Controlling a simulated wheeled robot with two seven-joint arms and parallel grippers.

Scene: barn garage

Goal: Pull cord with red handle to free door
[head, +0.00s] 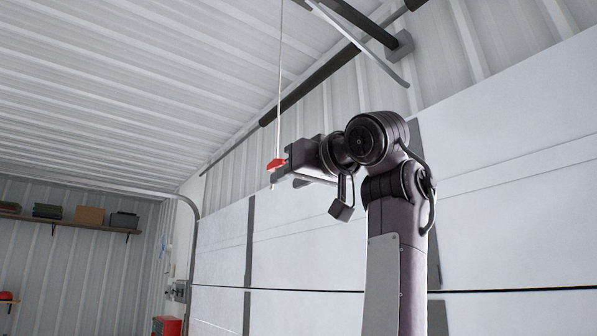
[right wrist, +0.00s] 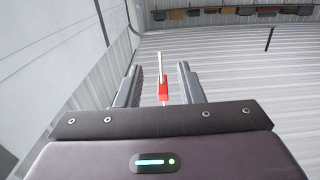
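The red handle (head: 276,165) hangs on a thin white cord (head: 280,90) that drops from the ceiling rail. My right gripper (head: 283,170) is raised beside it, at the handle's height. In the right wrist view the red handle (right wrist: 163,88) shows between the two fingers (right wrist: 158,85), with a gap on each side. The fingers are open, and the handle does not look gripped. The white door (head: 310,245) with dark vertical strips stands closed behind my arm. My left gripper is not in view.
A metal opener rail and arm (head: 345,35) run overhead near the cord. A curved door track (head: 190,205) is at the left. A wall shelf (head: 70,222) with boxes is far left, and a red object (head: 166,326) stands below. Open air surrounds the handle's left side.

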